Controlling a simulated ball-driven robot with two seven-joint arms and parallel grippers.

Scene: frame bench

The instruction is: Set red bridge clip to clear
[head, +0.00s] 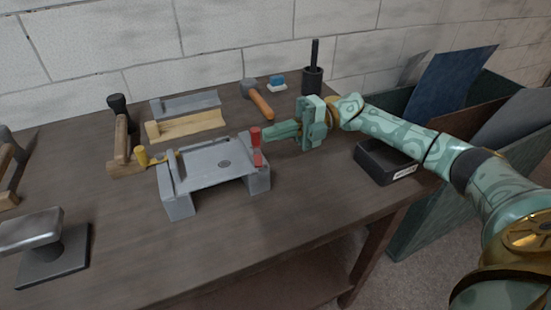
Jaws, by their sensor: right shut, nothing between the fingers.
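The red bridge clip (256,138) stands upright at the right end of a grey metal bridge frame (215,165). A smaller red piece shows just below it on the frame. My left gripper is not in view.
Wooden and grey blocks lie at the back left.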

